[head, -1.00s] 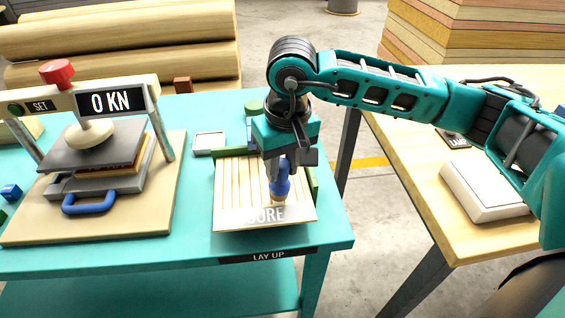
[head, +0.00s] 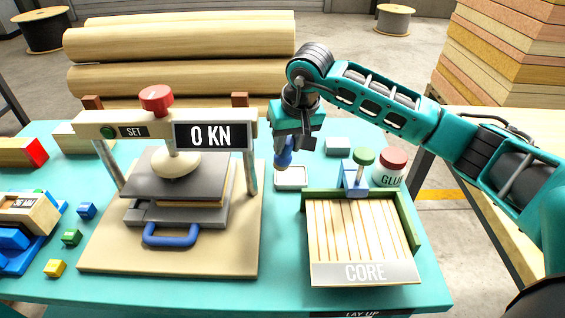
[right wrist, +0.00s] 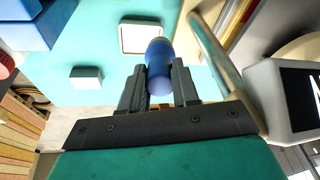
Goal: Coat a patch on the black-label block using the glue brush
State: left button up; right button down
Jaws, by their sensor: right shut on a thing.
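My right gripper (head: 290,142) is shut on the blue handle of the glue brush (head: 283,158), which it holds above the white shallow dish (head: 291,187), just right of the press. The right wrist view shows the blue handle (right wrist: 158,62) between the two dark fingers (right wrist: 158,88); the bristles cannot be made out. My left gripper is not in view.
The press (head: 180,190) with its 0 KN display stands left of my gripper, its right post close by. The slatted CORE panel (head: 350,235), a glue jar (head: 390,167) and a green-knobbed blue tool (head: 355,178) are to the right. Small coloured cubes (head: 71,238) lie at left.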

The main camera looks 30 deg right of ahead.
pick_arm(q)
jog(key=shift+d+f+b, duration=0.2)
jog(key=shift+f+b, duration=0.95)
jog(key=shift+b, duration=0.4)
pick_arm(e)
jog(key=w+d+f, duration=0.2)
jog(key=d+f, duration=0.2)
jog(key=f, duration=0.1)
jog(key=shift+w+f+m+t, duration=0.2)
jog(key=shift+f+m+t, duration=0.1)
jog(key=shift+f+m, duration=0.1)
pick_arm(q)
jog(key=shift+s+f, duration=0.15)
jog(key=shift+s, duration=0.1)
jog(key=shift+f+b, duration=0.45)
jog(key=shift+b, duration=0.05)
pick_arm(e)
jog(key=shift+f, duration=0.55)
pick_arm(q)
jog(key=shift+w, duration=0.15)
pick_arm(e)
jog(key=shift+f, duration=0.1)
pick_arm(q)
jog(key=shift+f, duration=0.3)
pick_arm(e)
jog(key=shift+s+f, duration=0.1)
jog(key=shift+f, duration=0.1)
